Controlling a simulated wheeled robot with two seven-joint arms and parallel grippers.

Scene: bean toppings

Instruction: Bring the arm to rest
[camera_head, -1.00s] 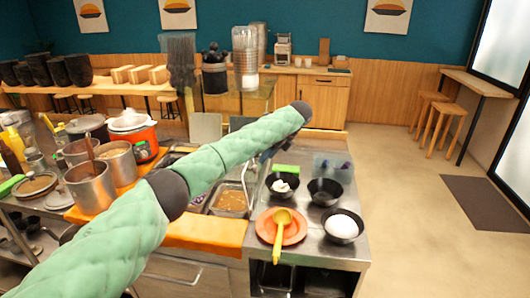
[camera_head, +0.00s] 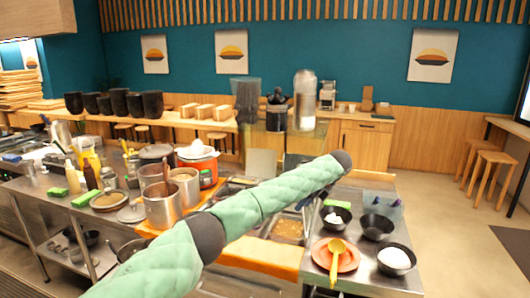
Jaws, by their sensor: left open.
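My left arm (camera_head: 245,208), in a quilted green sleeve with dark joints, reaches in from the bottom left over the steel counter. My right gripper is not in view.
Right of the gripper are black bowls (camera_head: 377,227), one with white food (camera_head: 395,258), and an orange plate (camera_head: 347,262) with a yellow ladle (camera_head: 335,262). Steel pots (camera_head: 161,204) and an orange cooker (camera_head: 199,168) stand left. Open floor (camera_head: 455,235) lies right.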

